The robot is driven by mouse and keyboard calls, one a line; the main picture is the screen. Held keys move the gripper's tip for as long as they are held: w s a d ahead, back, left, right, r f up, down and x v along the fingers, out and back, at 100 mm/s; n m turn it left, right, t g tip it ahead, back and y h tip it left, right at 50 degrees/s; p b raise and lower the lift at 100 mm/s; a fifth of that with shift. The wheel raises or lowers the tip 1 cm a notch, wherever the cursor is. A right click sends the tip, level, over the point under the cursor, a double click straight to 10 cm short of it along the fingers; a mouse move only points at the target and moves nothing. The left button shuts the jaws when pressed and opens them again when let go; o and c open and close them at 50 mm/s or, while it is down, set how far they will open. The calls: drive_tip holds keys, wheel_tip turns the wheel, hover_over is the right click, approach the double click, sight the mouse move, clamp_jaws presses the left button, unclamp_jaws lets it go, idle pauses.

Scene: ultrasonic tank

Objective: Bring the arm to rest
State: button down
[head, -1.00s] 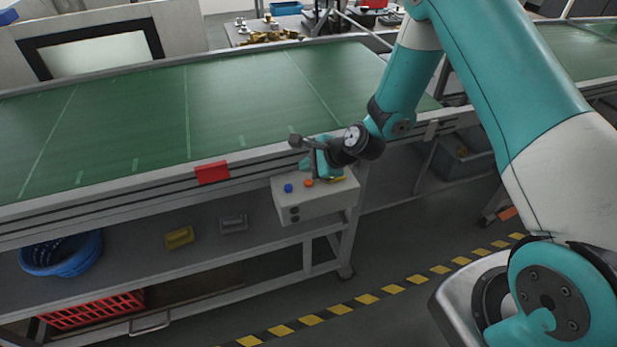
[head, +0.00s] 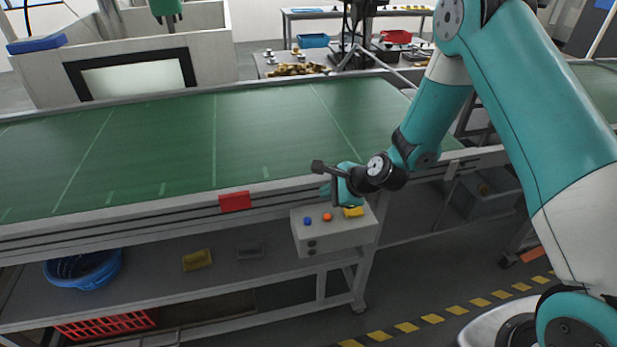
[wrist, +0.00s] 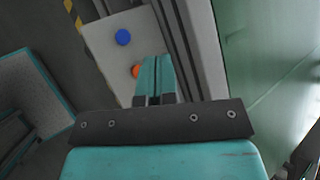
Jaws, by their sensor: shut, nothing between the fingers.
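My arm (head: 575,110) reaches in from the right in the head view and bends down at the conveyor's front edge. My gripper (head: 327,190) hangs just above a grey control box with buttons (head: 322,238). In the wrist view my gripper's teal fingers (wrist: 157,62) are together with nothing between them. A blue button (wrist: 123,37) and an orange button (wrist: 136,71) show beside the fingertips. Whether the fingers touch the box cannot be told.
The green conveyor belt (head: 250,135) is bare, with a red block (head: 235,202) on its front rail. A blue basket (head: 84,270) and a yellow block (head: 198,260) lie on the shelf below. A striped floor line (head: 432,319) runs along open floor at the front.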

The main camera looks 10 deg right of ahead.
drive_tip(key=shift+a+r, duration=0.2)
drive_tip(key=shift+r, duration=0.2)
drive_tip(key=s+a+r+n+g+b, duration=0.1)
drive_tip(key=s+a+r+n+g, duration=0.15)
drive_tip(key=s+r+n, duration=0.45)
drive_tip(key=s+a+r+n+g, duration=0.1)
drive_tip(key=s+a+r+n, duration=0.4)
drive_tip(key=r, duration=0.4)
drive_tip(key=s+d+r+n+g, duration=0.1)
drive_tip(key=s+r+n, duration=0.1)
drive_tip(key=s+n, duration=0.2)
drive_tip(key=s+d+r+n+g+h+b, duration=0.1)
drive_tip(key=s+r+n, duration=0.1)
drive_tip(key=s+n, duration=0.3)
drive_tip(key=s+d+r+n+g+h, duration=0.1)
drive_tip(key=s+r+n, duration=0.2)
drive_tip(key=s, duration=0.6)
drive_tip(key=shift+s+d+n, duration=0.2)
drive_tip(key=shift+d+n, duration=0.1)
drive_tip(key=shift+n, duration=0.6)
